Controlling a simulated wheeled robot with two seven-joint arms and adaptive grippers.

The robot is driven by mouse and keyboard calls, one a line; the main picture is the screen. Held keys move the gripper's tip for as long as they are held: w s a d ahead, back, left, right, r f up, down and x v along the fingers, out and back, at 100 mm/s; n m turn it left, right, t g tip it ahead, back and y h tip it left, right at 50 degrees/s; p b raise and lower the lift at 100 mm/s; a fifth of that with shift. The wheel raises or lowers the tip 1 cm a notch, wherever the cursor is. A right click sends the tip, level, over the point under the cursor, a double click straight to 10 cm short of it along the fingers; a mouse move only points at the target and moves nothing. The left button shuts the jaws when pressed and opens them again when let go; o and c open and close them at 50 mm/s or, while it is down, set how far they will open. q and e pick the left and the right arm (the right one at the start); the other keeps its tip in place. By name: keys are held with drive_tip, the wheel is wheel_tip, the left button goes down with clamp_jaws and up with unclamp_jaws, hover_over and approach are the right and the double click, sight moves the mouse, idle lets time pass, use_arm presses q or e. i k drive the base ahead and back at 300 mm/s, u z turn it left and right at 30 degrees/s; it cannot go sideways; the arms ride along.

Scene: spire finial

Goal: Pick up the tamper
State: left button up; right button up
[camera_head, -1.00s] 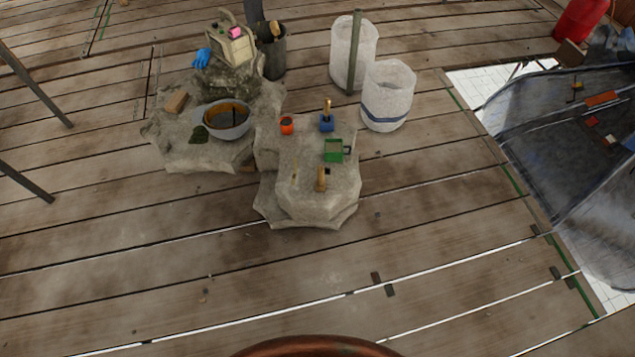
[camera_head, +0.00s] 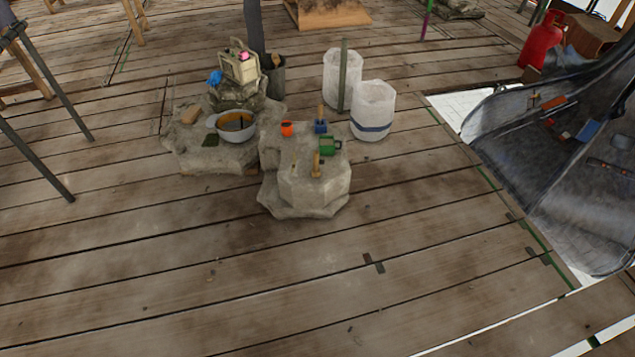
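On the grey stone block (camera_head: 310,205) stand several small objects. A blue piece with an upright wooden handle (camera_head: 320,122) is at its back. A small wooden-handled piece (camera_head: 316,168) stands near its front. Either could be the tamper; at this size I cannot tell which. A green box-shaped piece with a dark side handle (camera_head: 329,146) sits between them. A small orange cup (camera_head: 287,129) is at the back left. Neither of my grippers is in view.
A grey bowl (camera_head: 217,124) and a wooden block (camera_head: 191,114) sit on a neighbouring stone to the left. Two white cylindrical containers (camera_head: 372,98) and a thin post (camera_head: 343,75) stand behind right. Dark sheeting (camera_head: 590,190) hangs at right. The plank floor (camera_head: 250,290) in front is clear.

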sight(316, 169)
drive_tip(key=z, duration=0.9)
drive_tip(key=i, duration=1.1)
